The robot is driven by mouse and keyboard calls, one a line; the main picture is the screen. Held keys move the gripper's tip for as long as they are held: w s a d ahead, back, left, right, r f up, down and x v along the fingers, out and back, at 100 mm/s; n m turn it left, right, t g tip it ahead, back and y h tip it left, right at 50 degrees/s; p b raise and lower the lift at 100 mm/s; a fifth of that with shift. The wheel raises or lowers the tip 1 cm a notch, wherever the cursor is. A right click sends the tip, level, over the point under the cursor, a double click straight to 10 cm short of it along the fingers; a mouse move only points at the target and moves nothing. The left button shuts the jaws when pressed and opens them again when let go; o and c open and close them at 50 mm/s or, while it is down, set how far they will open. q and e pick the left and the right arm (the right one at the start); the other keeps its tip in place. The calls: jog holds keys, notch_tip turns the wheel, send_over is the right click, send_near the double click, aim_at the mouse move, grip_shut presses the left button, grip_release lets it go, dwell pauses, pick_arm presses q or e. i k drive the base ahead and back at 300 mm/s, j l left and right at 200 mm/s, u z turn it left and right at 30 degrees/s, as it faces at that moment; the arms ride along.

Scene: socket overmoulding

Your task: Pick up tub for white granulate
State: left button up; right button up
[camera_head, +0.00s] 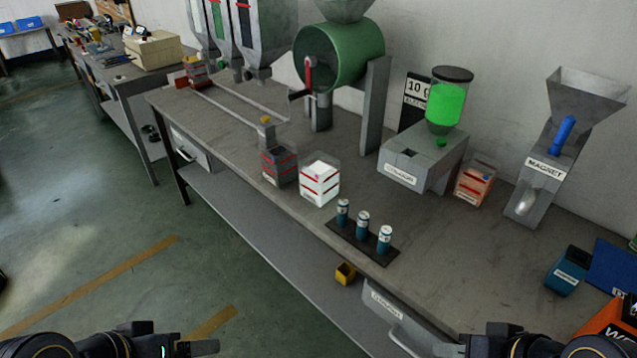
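A clear tub with white contents and red stripes (320,183) stands upright near the front edge of the workbench. A similar tub with dark contents (279,166) stands just left of it. My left gripper (203,347) is at the bottom left, pointing inward, well apart from the tubs. My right gripper (452,350) is at the bottom right, in front of the bench and also far from the tubs. Both grippers are cut off by the lower edge, so their openings are unclear. Neither shows anything held.
A rack with three small vials (362,228) stands right of the white tub. Behind are a green drum (340,52), a grey dispenser (425,160), an orange tub (474,183) and a magnet hopper (548,165). A drawer (408,318) juts out below the bench front.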

aim_at(320, 173)
jog(key=k+z, duration=0.15)
jog(key=z, duration=1.85)
jog(key=u, duration=2)
jog(key=i+j, duration=0.3)
jog(key=i, duration=0.15)
jog(key=i+j+u, duration=0.1)
jog(key=i+j, duration=0.5)
jog(key=i, duration=0.25)
